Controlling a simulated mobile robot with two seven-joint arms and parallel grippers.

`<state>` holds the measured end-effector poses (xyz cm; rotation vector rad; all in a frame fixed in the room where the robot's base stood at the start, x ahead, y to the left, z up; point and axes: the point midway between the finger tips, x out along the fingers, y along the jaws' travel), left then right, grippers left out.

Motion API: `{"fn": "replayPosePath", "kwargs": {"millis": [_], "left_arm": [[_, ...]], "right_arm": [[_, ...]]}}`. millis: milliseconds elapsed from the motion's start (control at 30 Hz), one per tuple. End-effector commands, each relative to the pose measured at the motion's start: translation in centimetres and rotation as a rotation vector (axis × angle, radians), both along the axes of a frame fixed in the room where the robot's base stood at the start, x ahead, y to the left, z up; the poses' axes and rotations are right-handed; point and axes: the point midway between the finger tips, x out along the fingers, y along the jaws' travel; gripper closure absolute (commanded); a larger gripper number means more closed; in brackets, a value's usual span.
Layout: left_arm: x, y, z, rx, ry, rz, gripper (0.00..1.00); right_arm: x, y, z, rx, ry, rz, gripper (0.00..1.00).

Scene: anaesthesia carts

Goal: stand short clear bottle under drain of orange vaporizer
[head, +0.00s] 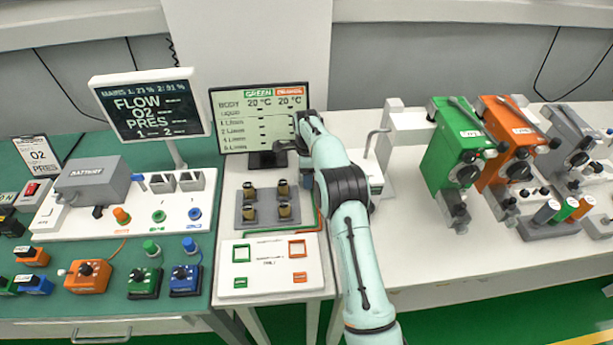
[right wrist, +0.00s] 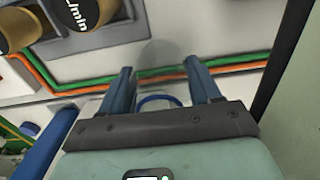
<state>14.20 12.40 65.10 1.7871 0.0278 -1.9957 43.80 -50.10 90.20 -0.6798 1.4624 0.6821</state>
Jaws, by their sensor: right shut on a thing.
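The orange vaporizer (head: 497,165) stands at the right in the head view, between a green vaporizer (head: 449,150) and a grey one (head: 572,125). A small grey fitting, perhaps its drain, shows low on its front. My right gripper (right wrist: 160,88) points down over the white board beside the small gold-topped containers. Its two blue fingers are shut on a faint, see-through round thing, the clear bottle (right wrist: 160,52). Its height and base are hard to make out. In the head view my right arm hides most of the gripper and the bottle. My left gripper is not in view.
A grey rack with several dark, gold-topped containers (head: 283,211) is left of my right gripper. A monitor (head: 260,115) stands behind it. Colored cylinders in a grey holder (head: 550,228) stand near the orange vaporizer. The white counter (head: 420,240) before the vaporizers is clear.

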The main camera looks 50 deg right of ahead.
Motion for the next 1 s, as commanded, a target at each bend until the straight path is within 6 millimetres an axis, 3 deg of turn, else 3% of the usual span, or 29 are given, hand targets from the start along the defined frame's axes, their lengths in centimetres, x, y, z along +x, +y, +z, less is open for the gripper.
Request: {"fn": "replayPosePath", "kwargs": {"millis": [433,467,833,1000], "left_arm": [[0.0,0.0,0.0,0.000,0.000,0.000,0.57],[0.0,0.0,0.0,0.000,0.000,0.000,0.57],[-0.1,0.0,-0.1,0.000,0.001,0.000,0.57],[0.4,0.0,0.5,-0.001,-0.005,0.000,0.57]], "right_arm": [[0.1,0.0,-0.9,-0.002,-0.002,0.000,0.70],[0.1,0.0,-0.8,-0.002,-0.002,0.000,0.28],[0.1,-0.1,-0.4,-0.002,-0.004,0.000,0.27],[0.2,0.0,2.1,-0.003,-0.007,0.001,0.27]]}}
